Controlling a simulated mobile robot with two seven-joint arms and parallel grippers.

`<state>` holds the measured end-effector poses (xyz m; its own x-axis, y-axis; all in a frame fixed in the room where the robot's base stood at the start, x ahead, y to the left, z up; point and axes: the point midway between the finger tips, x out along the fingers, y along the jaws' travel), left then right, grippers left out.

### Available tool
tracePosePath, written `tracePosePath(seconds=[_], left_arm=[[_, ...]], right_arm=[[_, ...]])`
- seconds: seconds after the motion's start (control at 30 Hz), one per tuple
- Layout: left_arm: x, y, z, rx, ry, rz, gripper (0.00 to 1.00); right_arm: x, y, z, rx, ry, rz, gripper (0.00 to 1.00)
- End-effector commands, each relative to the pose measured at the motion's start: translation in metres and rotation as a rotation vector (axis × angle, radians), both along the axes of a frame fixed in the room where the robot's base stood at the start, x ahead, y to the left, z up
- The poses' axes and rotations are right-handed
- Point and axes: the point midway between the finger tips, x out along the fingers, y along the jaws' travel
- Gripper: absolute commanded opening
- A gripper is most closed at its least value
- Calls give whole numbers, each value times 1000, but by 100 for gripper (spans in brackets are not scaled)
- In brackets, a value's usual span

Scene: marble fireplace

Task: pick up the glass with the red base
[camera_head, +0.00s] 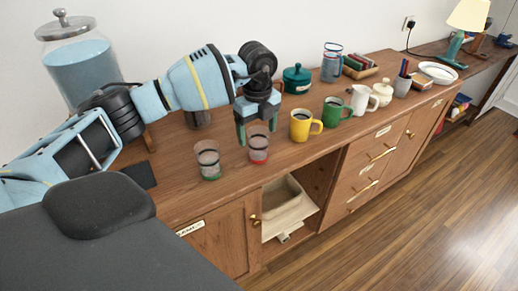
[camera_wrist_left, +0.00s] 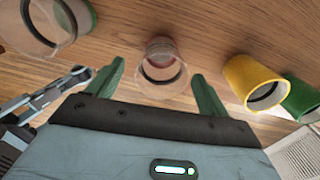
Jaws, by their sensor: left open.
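The glass with the red base (camera_head: 259,145) stands upright on the wooden sideboard, to the right of a similar glass with a green base (camera_head: 208,160). My left gripper (camera_head: 257,138) is open, pointing down, with its fingers above and around the rim area of the red-based glass in the head view. In the left wrist view the red-based glass (camera_wrist_left: 161,70) shows between the two spread fingers, a little beyond their tips. The green-based glass (camera_wrist_left: 45,25) is at upper left there. I cannot tell whether a finger touches the glass. My right gripper is not in view.
A yellow mug (camera_head: 300,126) stands close to the right, then a green mug (camera_head: 331,113) and a white pitcher (camera_head: 361,100). A large glass jar (camera_head: 80,60) stands behind my left arm. The sideboard's front edge is near, above an open compartment (camera_head: 290,205).

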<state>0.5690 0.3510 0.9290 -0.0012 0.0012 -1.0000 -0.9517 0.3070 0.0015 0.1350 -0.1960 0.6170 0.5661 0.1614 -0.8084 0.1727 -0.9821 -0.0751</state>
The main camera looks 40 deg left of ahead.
Motion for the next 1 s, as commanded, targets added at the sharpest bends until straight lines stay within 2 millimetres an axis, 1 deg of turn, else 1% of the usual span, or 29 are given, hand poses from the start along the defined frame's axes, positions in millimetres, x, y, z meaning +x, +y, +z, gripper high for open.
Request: tracePosePath(seconds=[0.17,0.27,0.4,0.53,0.63,0.83,0.87,1.0], left_arm=[[0,0,-4,0,-1,-1,79],[0,-1,-15,0,1,-1,79],[1,-2,-36,-1,1,-2,79],[1,-2,-50,-1,1,-2,79],[1,-2,-54,-1,-1,-3,79],[2,-2,-54,-2,-2,-3,79],[2,-2,-53,-2,-2,-3,76],[2,-2,-53,-2,-2,-2,58]], right_arm=[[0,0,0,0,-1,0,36],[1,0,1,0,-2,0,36],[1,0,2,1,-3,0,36],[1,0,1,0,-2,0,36],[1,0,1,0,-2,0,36],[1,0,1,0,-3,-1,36],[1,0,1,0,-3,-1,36],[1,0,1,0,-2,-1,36]])
